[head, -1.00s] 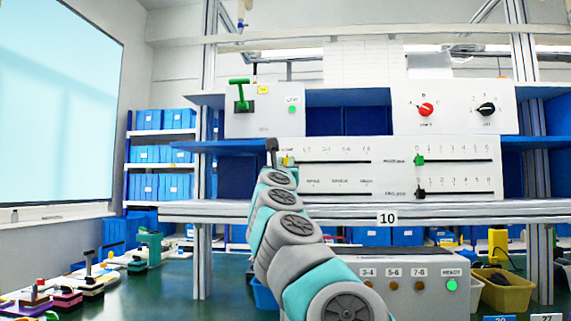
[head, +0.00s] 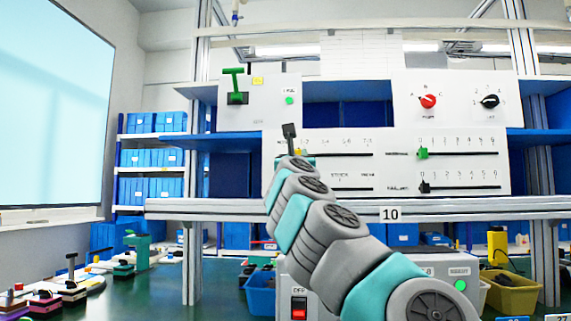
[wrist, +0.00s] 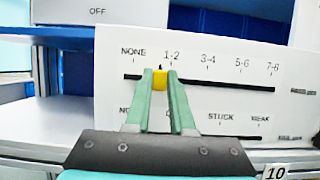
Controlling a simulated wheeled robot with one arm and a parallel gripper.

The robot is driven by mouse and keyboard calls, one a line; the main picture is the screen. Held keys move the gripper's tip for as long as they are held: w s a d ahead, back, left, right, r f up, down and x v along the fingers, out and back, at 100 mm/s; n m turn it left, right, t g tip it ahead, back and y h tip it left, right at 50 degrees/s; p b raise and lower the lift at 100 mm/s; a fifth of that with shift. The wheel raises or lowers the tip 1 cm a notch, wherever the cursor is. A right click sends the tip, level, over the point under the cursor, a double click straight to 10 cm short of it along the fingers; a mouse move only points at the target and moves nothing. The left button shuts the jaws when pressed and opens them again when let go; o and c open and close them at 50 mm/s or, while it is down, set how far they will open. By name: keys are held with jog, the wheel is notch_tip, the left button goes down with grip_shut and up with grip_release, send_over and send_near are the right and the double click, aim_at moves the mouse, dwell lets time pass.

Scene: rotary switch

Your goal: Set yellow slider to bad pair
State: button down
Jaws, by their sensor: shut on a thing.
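The yellow slider (wrist: 160,80) sits on the upper slot (wrist: 215,85) of the white panel (wrist: 285,65). Its dark pointer is between the NONE and 1-2 marks, nearer 1-2. The marks 3-4, 5-6 and 7-8 continue to the right. My gripper (wrist: 161,82) is shut on the slider, one green finger on each side. In the head view the slider (head: 301,152) shows just past the end of my arm. The label "bad pair" is not readable in either view.
A lower slot (wrist: 221,137) with STUCK and WEAK marks runs below, partly hidden by my fingers. To the right in the head view are a green slider (head: 422,153) and a black slider (head: 424,187). A shelf edge (head: 450,208) lies below the panel.

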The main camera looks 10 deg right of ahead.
jog(key=shift+s+d, duration=0.2)
jog(key=shift+d, duration=0.6)
jog(key=c, duration=0.8)
grip_release()
jog(key=shift+a, duration=0.1)
jog(key=shift+o, duration=0.2)
jog(key=b+v, duration=0.2)
jog(key=v, duration=0.5)
jog(key=shift+s+f, duration=0.15)
jog(key=shift+s, duration=0.25)
jog(key=shift+a, duration=0.1)
